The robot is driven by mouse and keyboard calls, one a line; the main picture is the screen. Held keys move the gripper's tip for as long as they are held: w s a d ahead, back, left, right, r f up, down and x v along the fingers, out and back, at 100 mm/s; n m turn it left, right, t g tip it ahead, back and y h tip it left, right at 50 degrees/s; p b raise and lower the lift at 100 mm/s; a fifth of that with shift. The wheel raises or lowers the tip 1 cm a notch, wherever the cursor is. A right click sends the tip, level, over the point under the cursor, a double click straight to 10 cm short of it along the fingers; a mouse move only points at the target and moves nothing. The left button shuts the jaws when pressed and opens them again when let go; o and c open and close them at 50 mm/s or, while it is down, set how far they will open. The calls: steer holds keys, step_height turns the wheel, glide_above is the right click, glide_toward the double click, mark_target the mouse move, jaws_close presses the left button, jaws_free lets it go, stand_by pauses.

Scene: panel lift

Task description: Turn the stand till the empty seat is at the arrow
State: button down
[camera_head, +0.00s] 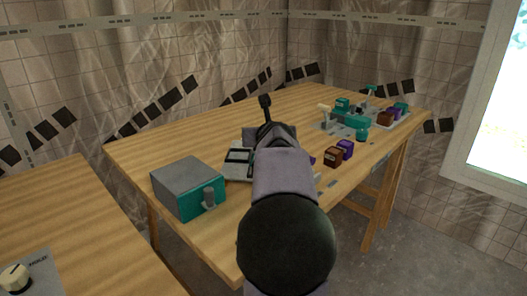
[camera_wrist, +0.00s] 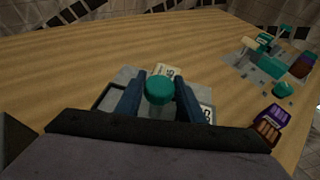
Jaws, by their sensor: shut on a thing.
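My gripper (camera_wrist: 158,82) is shut on a teal round-topped knob (camera_wrist: 160,91), one dark finger on each side of it. Under and behind the knob is a grey plate (camera_wrist: 126,74) with pale labels (camera_wrist: 168,70) bearing dark marks, seemingly part of the stand. In the head view only the left part of this grey and white piece (camera_head: 238,160) shows, because my arm covers the rest. I cannot make out the seats, which one is empty, or the arrow.
A grey and teal box (camera_head: 188,188) with a grey knob stands left of my arm. A brown block (camera_head: 333,157) and a purple block (camera_head: 346,149) lie to the right. Behind them is a grey fixture (camera_head: 340,130) with teal parts. The wooden table (camera_head: 180,140) is clear at the back left.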

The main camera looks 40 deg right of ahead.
steer(key=shift+s+d+f+n+t+b, duration=0.15)
steer(key=shift+f+n+t+b, duration=0.15)
steer(key=shift+b, duration=0.7)
steer(key=shift+r+n+t+y+b, duration=0.1)
steer(key=shift+n+t+y+b, duration=0.2)
steer(key=shift+n+y+b, duration=0.5)
steer(key=shift+r+n+t+y+b, duration=0.15)
steer(key=shift+n+t+y+b, duration=0.4)
steer(key=shift+n+y, duration=0.4)
steer(key=shift+r+n+t+y+p, duration=0.15)
steer(key=shift+n+t+y+p, duration=0.1)
steer(key=shift+n+y+p, duration=1.05)
steer(key=n+y+p, duration=0.2)
steer(key=y+p, duration=0.1)
steer(key=shift+r, duration=0.1)
steer(key=shift+y+p, duration=0.25)
steer(key=shift+p, duration=0.15)
steer(key=shift+f+n+y+p, duration=0.2)
steer(key=shift+n+y+p, duration=0.5)
steer(key=shift+p, duration=0.15)
